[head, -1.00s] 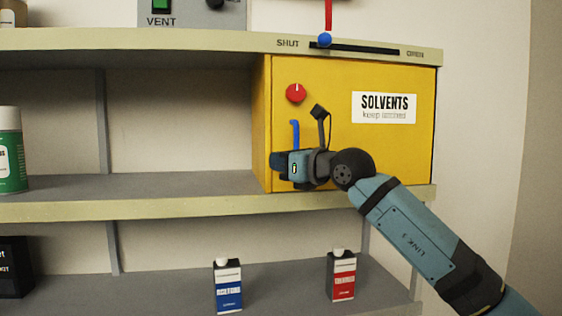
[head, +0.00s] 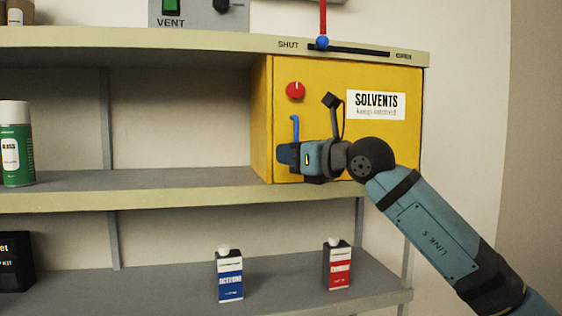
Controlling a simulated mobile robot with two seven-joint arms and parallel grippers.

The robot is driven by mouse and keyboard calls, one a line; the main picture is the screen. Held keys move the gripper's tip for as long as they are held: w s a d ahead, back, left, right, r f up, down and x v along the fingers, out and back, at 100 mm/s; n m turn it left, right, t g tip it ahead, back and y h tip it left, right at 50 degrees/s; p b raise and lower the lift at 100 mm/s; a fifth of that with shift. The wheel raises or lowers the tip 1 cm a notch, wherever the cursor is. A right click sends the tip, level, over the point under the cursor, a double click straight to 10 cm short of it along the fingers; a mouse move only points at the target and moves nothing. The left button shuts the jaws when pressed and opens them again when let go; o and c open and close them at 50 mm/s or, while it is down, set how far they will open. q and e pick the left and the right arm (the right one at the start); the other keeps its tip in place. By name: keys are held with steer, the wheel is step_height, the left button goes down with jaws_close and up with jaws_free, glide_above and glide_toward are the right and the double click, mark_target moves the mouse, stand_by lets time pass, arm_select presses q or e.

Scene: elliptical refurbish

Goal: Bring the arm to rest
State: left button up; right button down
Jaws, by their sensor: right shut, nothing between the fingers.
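My right arm comes in from the lower right. My right gripper (head: 284,158) is in front of the lower left part of the yellow solvents cabinet (head: 376,146), just below its blue handle (head: 295,129). The gripper points left and its fingers are shut with nothing held. I cannot tell whether it touches the cabinet front. The cabinet door is closed, and a red knob (head: 295,91) sits above the handle. My left gripper does not show.
A slider with a blue knob (head: 322,42) sits at the SHUT end on the top shelf edge. A green can (head: 16,150) stands on the middle shelf. A blue carton (head: 229,275) and a red carton (head: 337,267) stand on the lower shelf, with free room between them.

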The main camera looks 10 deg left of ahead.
steer(key=s+d+b, duration=0.2)
steer(key=s+d, duration=0.1)
steer(key=s, duration=0.2)
steer(key=s+d+f+m+t+h+p, duration=0.25)
steer(key=d+f+m, duration=0.25)
steer(key=f+m, duration=0.75)
steer(key=s+d+f+m+t+h+p, duration=0.15)
steer(key=d+f+m+t, duration=0.3)
steer(key=f+m, duration=0.8)
steer(key=s+d+f+m+t+h+p, duration=0.25)
steer(key=d+f+m, duration=0.45)
steer(key=f, duration=1)
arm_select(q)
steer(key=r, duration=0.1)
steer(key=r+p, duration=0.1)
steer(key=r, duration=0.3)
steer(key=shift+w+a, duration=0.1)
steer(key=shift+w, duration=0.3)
arm_select(e)
steer(key=s+d+f+m+g+h, duration=0.2)
steer(key=s+f+m, duration=0.4)
steer(key=s+f, duration=0.5)
steer(key=s+d+f+m+g+h, duration=0.3)
steer(key=s+f+m+g, duration=0.3)
steer(key=s+f, duration=0.6)
steer(key=shift+s+d+f+m, duration=0.15)
steer(key=shift+d+f+m, duration=0.3)
steer(key=shift+d, duration=0.45)
steer(key=shift+h, duration=0.25)
